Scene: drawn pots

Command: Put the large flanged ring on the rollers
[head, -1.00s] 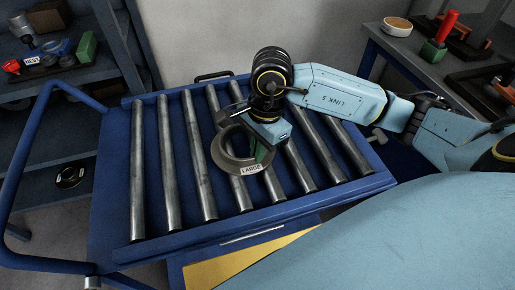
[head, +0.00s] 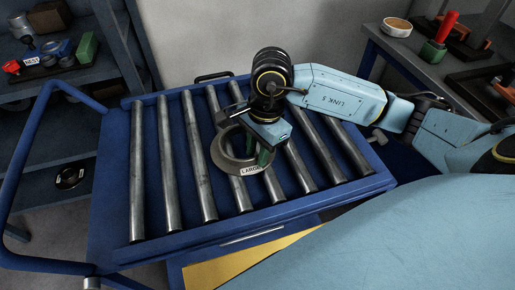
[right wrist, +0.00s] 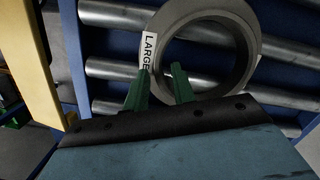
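The large flanged ring (head: 227,160), grey with a white "LARGE" label, lies flat on the rollers (head: 206,170) of the blue cart; it also shows in the right wrist view (right wrist: 248,45). My right gripper (head: 258,151) is over the ring's near right side. Its green fingers (right wrist: 159,82) stand apart in the right wrist view, one on each side of the ring's wall near the label. The gripper's body hides part of the ring in the head view. My left gripper is not in view.
The cart's blue frame (head: 270,213) edges the rollers, with a tubular handle (head: 30,150) at left. Rollers left of the ring are bare. Shelves (head: 60,90) with parts stand at far left. A bench at right holds a round dish (head: 397,27) and a red-handled tool (head: 446,25).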

